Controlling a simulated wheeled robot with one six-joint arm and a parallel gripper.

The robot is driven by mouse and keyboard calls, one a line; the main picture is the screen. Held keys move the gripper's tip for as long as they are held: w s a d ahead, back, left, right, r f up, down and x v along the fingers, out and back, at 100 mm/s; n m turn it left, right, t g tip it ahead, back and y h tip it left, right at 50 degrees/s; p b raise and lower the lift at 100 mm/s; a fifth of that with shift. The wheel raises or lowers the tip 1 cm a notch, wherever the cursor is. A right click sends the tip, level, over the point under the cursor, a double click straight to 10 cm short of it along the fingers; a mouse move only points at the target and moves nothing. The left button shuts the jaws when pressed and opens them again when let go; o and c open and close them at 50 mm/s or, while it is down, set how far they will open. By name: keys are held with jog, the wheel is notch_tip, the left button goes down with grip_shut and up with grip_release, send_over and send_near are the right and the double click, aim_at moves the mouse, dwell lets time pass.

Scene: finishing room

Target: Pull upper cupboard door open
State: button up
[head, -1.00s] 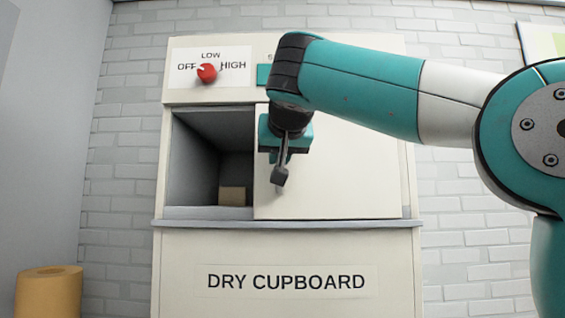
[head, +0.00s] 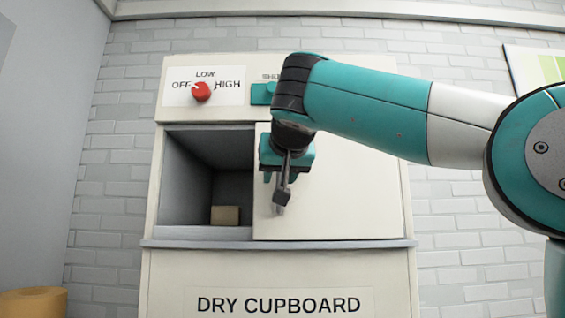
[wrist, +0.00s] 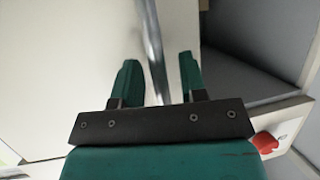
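The cream upper cupboard door (head: 345,195) covers the right part of the upper compartment. Its left edge stands near the middle, and the grey compartment (head: 190,180) lies open to its left. A thin metal bar handle (head: 279,208) is on the door near that edge, partly hidden by my gripper (head: 283,190). In the wrist view the handle (wrist: 151,35) runs between the two green fingers of my gripper (wrist: 158,60). The fingers are apart, with a gap visible on each side of the bar.
A small tan box (head: 225,215) sits inside the compartment. Above are a red knob (head: 201,92), pointing near OFF, and a teal switch (head: 263,94), partly hidden by my arm. A ledge (head: 200,244) runs below the door. A yellow-brown roll (head: 32,302) stands at lower left.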

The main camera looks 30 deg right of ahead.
jog(key=p+v, duration=1.2)
jog(key=v, duration=0.5)
jog(key=shift+s+p, duration=0.2)
jog(key=shift+p, duration=0.15)
jog(key=shift+f, duration=0.15)
jog(key=w+a+f+n+g+y+b, duration=0.1)
jog(key=a+f+n+g+y+b, duration=0.25)
jog(key=f, duration=1.05)
jog(key=w+a+f+n+g+y+b, duration=0.15)
jog(key=f+n+b, duration=0.35)
jog(key=f, duration=1)
jog(key=s+a+f+n+g+y+b, duration=0.1)
jog(key=s+f+g+b, duration=0.2)
jog(key=s+f, duration=0.4)
jog(key=s+a+f+g+y+b, duration=0.1)
jog(key=s+f+g+b, duration=0.3)
jog(key=s+f, duration=0.4)
notch_tip(320, 180, down, 6)
jog(key=shift+s+r+n+g+y, duration=0.2)
jog(key=shift+s+n+g+y, duration=0.05)
jog(key=shift+n+g+y, duration=0.15)
